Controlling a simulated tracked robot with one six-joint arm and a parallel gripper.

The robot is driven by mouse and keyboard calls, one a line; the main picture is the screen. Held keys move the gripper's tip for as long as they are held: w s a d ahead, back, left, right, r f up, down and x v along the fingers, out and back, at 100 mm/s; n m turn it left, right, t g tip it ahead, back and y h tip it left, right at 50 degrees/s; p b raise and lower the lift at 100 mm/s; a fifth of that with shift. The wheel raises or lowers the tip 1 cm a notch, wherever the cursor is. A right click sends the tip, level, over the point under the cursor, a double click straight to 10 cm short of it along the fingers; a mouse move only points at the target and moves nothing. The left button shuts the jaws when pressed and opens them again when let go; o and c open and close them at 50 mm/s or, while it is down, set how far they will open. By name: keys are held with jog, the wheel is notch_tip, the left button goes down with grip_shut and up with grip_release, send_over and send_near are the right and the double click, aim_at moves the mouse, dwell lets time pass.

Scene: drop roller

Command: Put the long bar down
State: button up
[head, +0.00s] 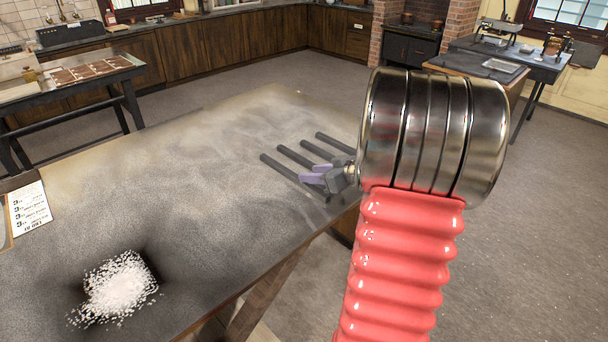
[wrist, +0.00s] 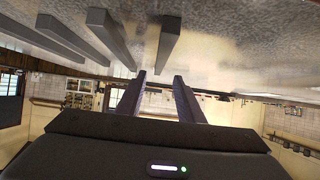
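Several dark grey bars lie roughly side by side on the grey worktable (head: 190,150), near its right edge. The front bar (head: 285,170) shows the longest length in the head view; parts of the others are hidden behind my gripper. My gripper (head: 306,174), with purple fingers, points left over the bars. In the wrist view my gripper (wrist: 160,78) has its two fingers apart, with a clear gap and nothing clamped between them. One bar (wrist: 165,45) lies just beyond the fingertips on the table surface. I cannot tell whether a finger touches it.
A pile of white flakes (head: 117,288) lies on a dark patch at the table's front left. The middle of the tabletop is clear. Other benches stand farther back.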

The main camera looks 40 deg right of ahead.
jog(key=shift+v, duration=1.75)
jog(key=shift+a, duration=0.1)
jog(key=a+r+n+g+y, duration=0.1)
jog(key=a+r+g+y, duration=0.1)
jog(key=a, duration=1)
jog(key=a+r+g+y, duration=0.1)
jog(key=a+g+y, duration=0.1)
jog(key=a, duration=1)
jog(key=s+a+r+m+g+h, duration=0.1)
jog(key=s+a+h, duration=0.3)
jog(key=s+a, duration=0.9)
jog(key=shift+s+a+r+g, duration=0.2)
jog(key=shift+s+r+g, duration=0.35)
jog(key=shift+r+g, duration=0.3)
jog(key=shift+a, duration=0.1)
